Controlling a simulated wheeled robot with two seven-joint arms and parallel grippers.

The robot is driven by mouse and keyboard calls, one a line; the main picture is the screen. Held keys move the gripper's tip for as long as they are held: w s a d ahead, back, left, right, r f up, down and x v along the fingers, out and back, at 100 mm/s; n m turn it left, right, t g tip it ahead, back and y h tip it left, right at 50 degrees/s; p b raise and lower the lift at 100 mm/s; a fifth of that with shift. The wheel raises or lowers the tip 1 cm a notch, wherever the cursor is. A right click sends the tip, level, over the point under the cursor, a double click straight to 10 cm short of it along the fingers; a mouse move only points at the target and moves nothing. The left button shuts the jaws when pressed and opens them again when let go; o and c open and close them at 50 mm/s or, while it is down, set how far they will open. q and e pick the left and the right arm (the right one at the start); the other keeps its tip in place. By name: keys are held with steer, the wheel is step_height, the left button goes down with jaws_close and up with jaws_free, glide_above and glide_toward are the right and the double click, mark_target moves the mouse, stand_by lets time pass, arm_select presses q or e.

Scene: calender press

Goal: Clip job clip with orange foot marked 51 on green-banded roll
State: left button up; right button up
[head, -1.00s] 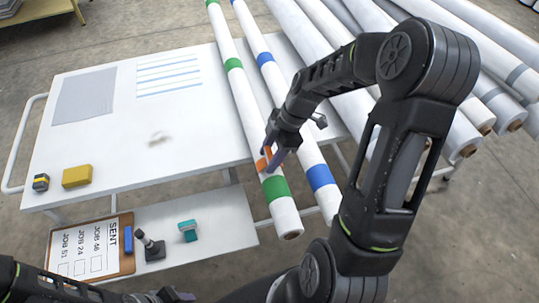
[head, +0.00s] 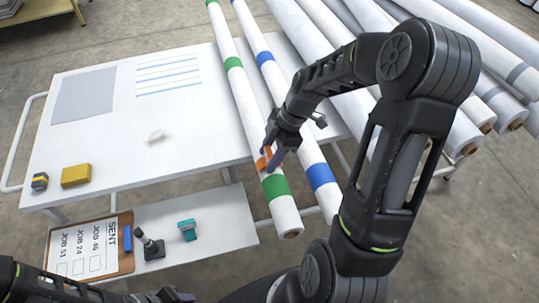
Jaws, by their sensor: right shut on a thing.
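The green-banded roll (head: 255,118) is a long white roll with green bands, running from the top of the head view to the cart's front edge and beyond. The orange-footed clip (head: 262,165) is at this roll just behind its near green band; its mark cannot be read. My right gripper (head: 275,155) is shut on the clip above the roll. Whether the clip is seated around the roll cannot be told, as the fingers cover part of it. My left gripper (head: 172,296) is at the bottom edge, partly cut off, and its jaws are unclear.
A blue-banded roll (head: 291,123) lies close to the right, with more white rolls (head: 345,98) beyond. The white table (head: 110,130) holds a yellow block (head: 76,175). The lower shelf (head: 218,215) holds a clipboard (head: 118,262), a dark stamp (head: 150,245) and a teal item (head: 188,230).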

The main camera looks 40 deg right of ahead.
steer(key=shift+s+f+b, duration=0.5)
steer(key=shift+f+b, duration=0.2)
steer(key=shift+f, duration=0.15)
stand_by(0.9)
steer(key=o, duration=1.2)
steer(key=shift+o, duration=0.6)
steer(key=shift+w+r+p, duration=0.2)
steer(key=shift+r+p, duration=0.25)
steer(key=shift+r, duration=0.15)
steer(key=shift+w+r, duration=0.2)
steer(key=shift+r, duration=0.15)
steer(key=shift+w+r+p, duration=0.1)
steer(key=shift+r+p, duration=1.5)
steer(key=shift+r, duration=1.15)
